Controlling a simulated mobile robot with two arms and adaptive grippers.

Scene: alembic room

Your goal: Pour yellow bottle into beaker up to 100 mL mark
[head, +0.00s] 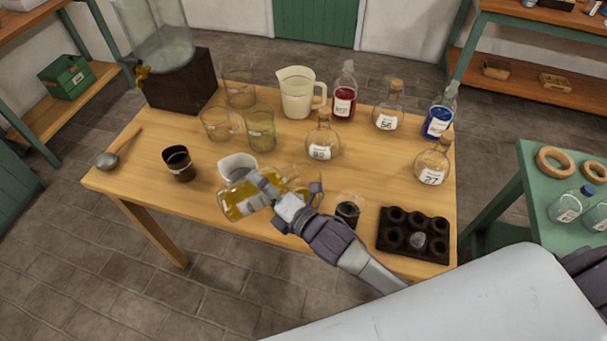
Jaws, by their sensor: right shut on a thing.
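My right gripper (268,187) is shut on the yellow bottle (240,201), a clear vessel with yellow liquid and a pale label. The bottle is tipped well over on its side above the table's front edge. A whitish cup-like vessel (238,166) stands just behind it, partly hidden by the bottle. Clear glass beakers stand farther back: one (216,124), a yellowish one (260,132) and one at the rear (240,88). I cannot tell which vessel is the task's beaker, nor read any mark. No stream of liquid is clear. My left gripper is not in view.
The wooden table (370,165) also holds a cream jug (297,98), red (344,100) and blue (438,118) bottles, corked flasks (322,145), a dark cup (179,165), a ladle (108,160), a small dark jar (347,212) and a dark holder (413,238). A dispenser (175,80) stands back left.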

